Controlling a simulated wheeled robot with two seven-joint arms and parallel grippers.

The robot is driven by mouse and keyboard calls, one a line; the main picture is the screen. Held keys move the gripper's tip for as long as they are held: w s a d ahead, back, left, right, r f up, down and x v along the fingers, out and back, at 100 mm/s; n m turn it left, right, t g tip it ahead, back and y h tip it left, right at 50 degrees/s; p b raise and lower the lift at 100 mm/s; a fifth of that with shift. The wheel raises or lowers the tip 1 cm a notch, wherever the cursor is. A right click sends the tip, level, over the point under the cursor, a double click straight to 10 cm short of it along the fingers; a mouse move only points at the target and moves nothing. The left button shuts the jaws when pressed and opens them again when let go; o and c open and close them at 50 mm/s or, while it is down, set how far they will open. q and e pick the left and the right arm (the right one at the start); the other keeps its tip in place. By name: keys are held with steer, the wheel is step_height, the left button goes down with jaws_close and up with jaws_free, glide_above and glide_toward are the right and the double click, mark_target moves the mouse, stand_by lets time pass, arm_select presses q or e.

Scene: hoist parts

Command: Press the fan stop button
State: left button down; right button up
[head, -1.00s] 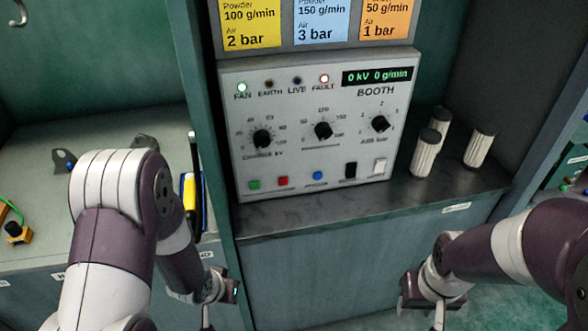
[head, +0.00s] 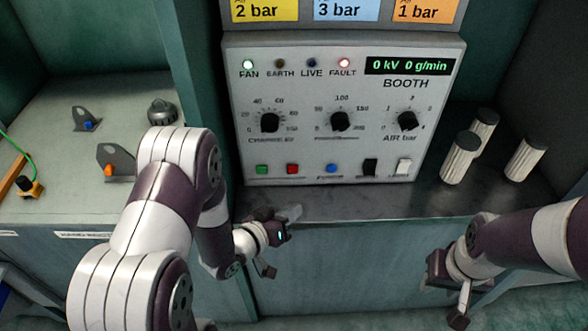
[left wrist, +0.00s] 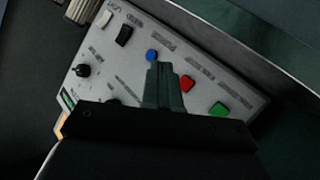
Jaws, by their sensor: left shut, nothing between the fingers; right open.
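The booth control panel (head: 335,150) stands upright on the dark shelf. Its red button (head: 292,169) sits between the green button (head: 262,169) and the blue button (head: 331,168). My left gripper (head: 292,213) is shut and empty, below and in front of the red button, apart from the panel. In the left wrist view its closed fingers (left wrist: 164,84) lie between the blue button (left wrist: 151,55) and the red button (left wrist: 187,83). My right gripper (head: 458,318) is low at the right, open, away from the panel.
Several white ribbed cylinders (head: 460,158) stand on the shelf right of the panel. Three dials and two rocker switches (head: 369,168) share the panel face. The left bench (head: 50,200) holds small brackets. The shelf front below the panel is clear.

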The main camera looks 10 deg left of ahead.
arm_select(q)
steer(key=b, duration=0.2)
glide_toward(304, 171)
steer(key=shift+w+d+f, duration=0.25)
steer(key=shift+d+f, duration=0.1)
steer(key=shift+d, duration=0.25)
steer(key=shift+w+d+f, duration=0.2)
steer(key=shift+d+f, duration=0.15)
steer(key=shift+d, duration=0.25)
steer(key=shift+w+a, duration=0.2)
steer(key=shift+w, duration=0.45)
stand_by(0.5)
steer(key=shift+w+a, duration=0.1)
steer(key=shift+w, duration=0.3)
steer(key=shift+w+a+r, duration=0.1)
steer(key=shift+w, duration=0.25)
stand_by(0.6)
steer(key=shift+s, duration=0.1)
steer(key=shift+s+d+p, duration=0.2)
steer(key=shift+s+p, duration=0.25)
steer(key=shift+s, duration=0.25)
